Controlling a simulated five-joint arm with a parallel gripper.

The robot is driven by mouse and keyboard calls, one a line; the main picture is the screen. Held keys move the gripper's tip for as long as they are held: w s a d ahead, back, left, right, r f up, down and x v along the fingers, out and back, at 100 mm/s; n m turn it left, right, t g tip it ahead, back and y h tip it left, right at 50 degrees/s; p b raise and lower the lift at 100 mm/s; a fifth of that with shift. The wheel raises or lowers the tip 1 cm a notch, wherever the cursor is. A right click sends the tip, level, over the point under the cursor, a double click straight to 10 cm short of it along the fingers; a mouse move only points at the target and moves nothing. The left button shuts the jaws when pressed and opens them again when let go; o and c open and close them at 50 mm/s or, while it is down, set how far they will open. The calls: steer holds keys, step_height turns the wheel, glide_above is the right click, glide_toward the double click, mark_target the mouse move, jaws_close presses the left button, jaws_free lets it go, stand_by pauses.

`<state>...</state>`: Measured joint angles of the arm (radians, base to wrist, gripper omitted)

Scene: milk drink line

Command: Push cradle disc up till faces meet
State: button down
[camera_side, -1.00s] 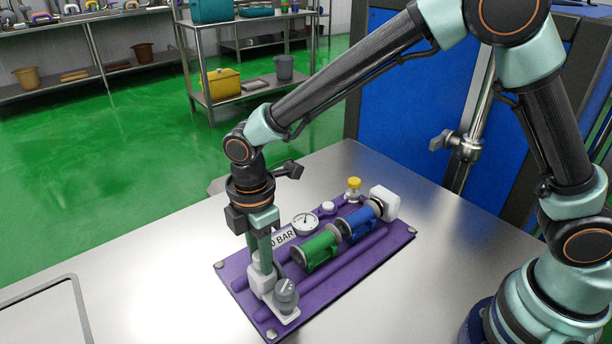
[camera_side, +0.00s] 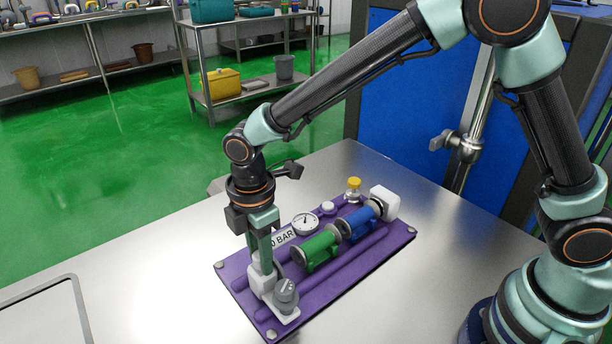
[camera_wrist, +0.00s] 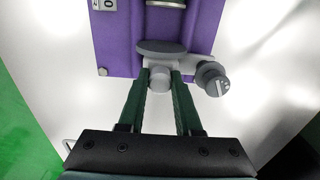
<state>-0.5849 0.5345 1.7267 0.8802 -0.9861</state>
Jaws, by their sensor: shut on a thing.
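A purple board (camera_side: 350,278) lies on the metal table. On its near left end is a pale cradle (camera_side: 284,316) with a grey round knob (camera_side: 285,291). The cradle's grey disc (camera_wrist: 162,46) shows in the wrist view, just ahead of my fingertips. My gripper (camera_side: 263,264) points down at the cradle; in the wrist view my gripper (camera_wrist: 161,76) is shut on the cradle's small grey round grip (camera_wrist: 159,79) behind the disc. A green cylinder (camera_side: 317,249) with a grey end face (camera_side: 298,258) stands farther along the board. In the side view the disc is mostly hidden by my fingers.
A blue cylinder (camera_side: 359,224) and a white end block (camera_side: 385,203) follow in line. A dial gauge (camera_side: 305,223), a BAR label (camera_side: 284,237) and a yellow-topped valve (camera_side: 354,188) line the board's far side. Bare table surrounds the board.

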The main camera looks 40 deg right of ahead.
steer(key=shift+r, duration=0.1)
stand_by(0.3)
steer(key=d, duration=0.8)
steer(key=c, duration=0.6)
jaws_free()
steer(key=shift+r, duration=0.1)
step_height(320, 180, up, 12)
steer(key=shift+d, duration=0.1)
